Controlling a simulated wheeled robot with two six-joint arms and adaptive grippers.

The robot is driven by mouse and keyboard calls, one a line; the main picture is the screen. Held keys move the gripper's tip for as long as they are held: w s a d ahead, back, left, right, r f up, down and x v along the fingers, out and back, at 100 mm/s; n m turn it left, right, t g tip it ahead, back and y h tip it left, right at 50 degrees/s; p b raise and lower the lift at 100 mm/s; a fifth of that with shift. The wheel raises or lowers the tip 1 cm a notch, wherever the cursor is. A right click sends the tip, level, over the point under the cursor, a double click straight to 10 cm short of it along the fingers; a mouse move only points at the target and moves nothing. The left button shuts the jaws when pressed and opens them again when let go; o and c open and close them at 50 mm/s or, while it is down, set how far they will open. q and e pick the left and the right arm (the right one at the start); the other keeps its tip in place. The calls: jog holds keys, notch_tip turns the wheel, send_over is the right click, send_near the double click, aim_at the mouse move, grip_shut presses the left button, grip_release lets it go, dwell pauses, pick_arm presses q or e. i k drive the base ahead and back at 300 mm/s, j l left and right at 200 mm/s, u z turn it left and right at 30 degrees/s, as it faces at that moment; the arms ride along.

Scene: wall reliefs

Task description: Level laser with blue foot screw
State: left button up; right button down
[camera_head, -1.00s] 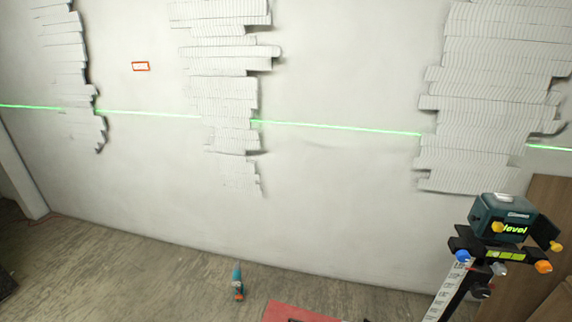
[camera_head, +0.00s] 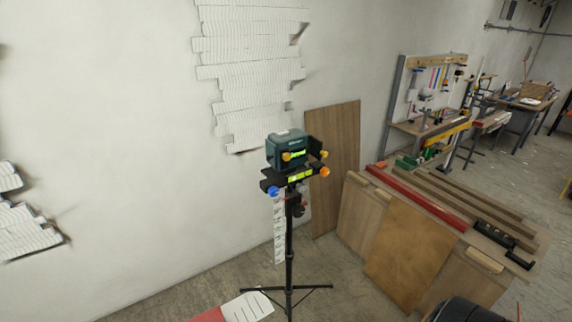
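The laser level (camera_head: 284,150) is a teal and black box on a black tripod (camera_head: 289,245) in front of the white wall. A small green display glows on its front. The platform under it carries a yellow-green bubble vial (camera_head: 300,176). The blue foot screw (camera_head: 273,191) is at the platform's left corner. An orange screw (camera_head: 324,172) is at the right, with yellow knobs near the laser. The bubble's position is too small to tell.
A bench with boards and a red beam (camera_head: 415,196) stands right of the tripod, wooden panels (camera_head: 410,250) leaning on it. A brown panel (camera_head: 335,165) leans on the wall behind. A red and white sheet (camera_head: 235,310) lies on the floor at the tripod's left.

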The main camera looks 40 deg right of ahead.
aim_at(273, 191)
jog(key=i+l+z, duration=0.1)
jog(key=z, duration=1)
